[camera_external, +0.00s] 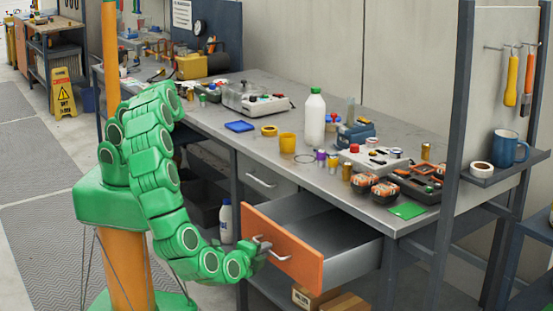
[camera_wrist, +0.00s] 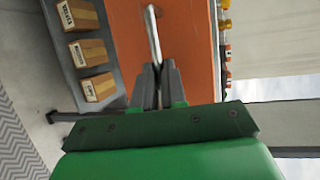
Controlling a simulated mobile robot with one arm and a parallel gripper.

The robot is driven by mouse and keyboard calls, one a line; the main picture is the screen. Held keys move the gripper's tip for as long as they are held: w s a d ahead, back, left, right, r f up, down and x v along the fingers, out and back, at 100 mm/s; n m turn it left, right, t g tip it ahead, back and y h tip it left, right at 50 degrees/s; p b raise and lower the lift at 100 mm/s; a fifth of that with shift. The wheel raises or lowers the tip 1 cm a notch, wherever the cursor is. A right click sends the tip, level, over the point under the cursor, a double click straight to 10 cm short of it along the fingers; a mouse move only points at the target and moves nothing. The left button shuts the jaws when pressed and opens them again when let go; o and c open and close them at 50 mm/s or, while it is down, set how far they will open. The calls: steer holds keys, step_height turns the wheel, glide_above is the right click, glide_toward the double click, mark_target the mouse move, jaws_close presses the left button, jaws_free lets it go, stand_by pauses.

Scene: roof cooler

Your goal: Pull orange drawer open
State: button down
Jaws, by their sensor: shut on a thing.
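The orange drawer (camera_external: 284,247) is under the workbench and stands pulled out, with its grey inside showing in the external view. Its orange front also fills the upper middle of the wrist view (camera_wrist: 185,50). A silver bar handle (camera_external: 274,252) is on the front, and it shows in the wrist view (camera_wrist: 153,35). My gripper (camera_external: 261,246) is at the left end of the handle. In the wrist view my gripper (camera_wrist: 158,72) has its two fingers closed around the handle's near end. The fingers hide that end of the handle.
The workbench top (camera_external: 225,133) carries a white bottle (camera_external: 314,117), cups, tools and a blue mug (camera_external: 510,148) on a side shelf. A grey drawer (camera_external: 262,177) is shut to the left. Cardboard boxes (camera_external: 343,303) lie below the orange drawer. Floor is free at the left.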

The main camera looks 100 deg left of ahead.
steer(key=shift+s+d, duration=0.95)
steer(key=shift+s, duration=0.1)
steer(key=c, duration=1.2)
jaws_free()
steer(key=shift+d, duration=0.15)
steer(key=v, duration=0.7)
steer(key=shift+s+d, duration=0.1)
steer(key=shift+d, duration=0.1)
